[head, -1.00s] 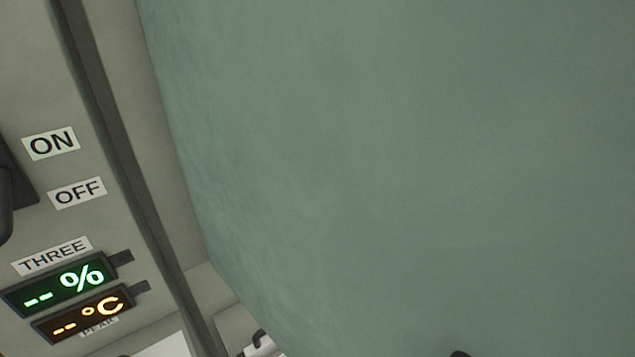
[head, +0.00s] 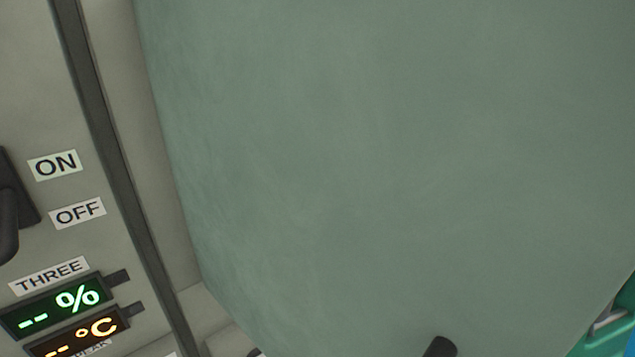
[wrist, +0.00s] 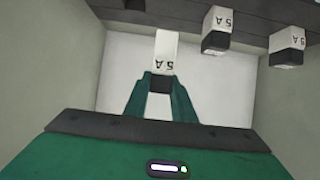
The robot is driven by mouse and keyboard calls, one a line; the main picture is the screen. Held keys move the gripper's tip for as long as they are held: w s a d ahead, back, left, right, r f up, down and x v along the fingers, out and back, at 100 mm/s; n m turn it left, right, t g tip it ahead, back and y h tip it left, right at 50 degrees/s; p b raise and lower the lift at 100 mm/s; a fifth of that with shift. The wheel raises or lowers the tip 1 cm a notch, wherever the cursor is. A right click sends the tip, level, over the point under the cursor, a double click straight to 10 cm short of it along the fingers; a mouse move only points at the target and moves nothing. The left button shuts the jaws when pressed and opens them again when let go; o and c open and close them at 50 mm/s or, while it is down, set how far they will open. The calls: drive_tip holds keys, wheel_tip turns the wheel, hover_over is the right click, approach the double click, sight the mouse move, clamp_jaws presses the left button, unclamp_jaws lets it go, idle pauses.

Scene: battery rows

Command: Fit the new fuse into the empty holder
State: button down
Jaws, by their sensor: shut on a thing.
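My gripper (wrist: 160,84) shows in the wrist view with its two green fingers shut on a white fuse (wrist: 166,48) marked 5 A. The fuse has a dark end between the fingertips, and its white body points toward the top of the picture. A dark fitting (wrist: 135,4) shows at the top edge, just left of the held fuse; I cannot tell if it is the empty holder. The fuse looks apart from the dark rail above, though the gap is hard to judge. The head view shows neither the fuse nor the fingertips.
Two other 5 A fuses (wrist: 216,30) (wrist: 287,45) sit along the dark rail (wrist: 255,22) to the right. Pale walls flank the gripper. In the head view, a panel has a dark lever (head: 10,215), ON and OFF labels and a green percent display (head: 58,306) under THREE.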

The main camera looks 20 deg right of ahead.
drive_tip(key=d+f, duration=0.1)
drive_tip(key=f, duration=0.1)
drive_tip(key=w+d+f, duration=0.1)
drive_tip(key=d+f, duration=0.1)
drive_tip(key=f, duration=0.1)
drive_tip(key=w+d+f, duration=0.1)
drive_tip(key=d+f, duration=0.1)
drive_tip(key=shift+w+d+f, duration=0.1)
drive_tip(key=shift+f, duration=0.1)
drive_tip(key=c, duration=1.5)
unclamp_jaws()
drive_tip(key=shift+r, duration=0.1)
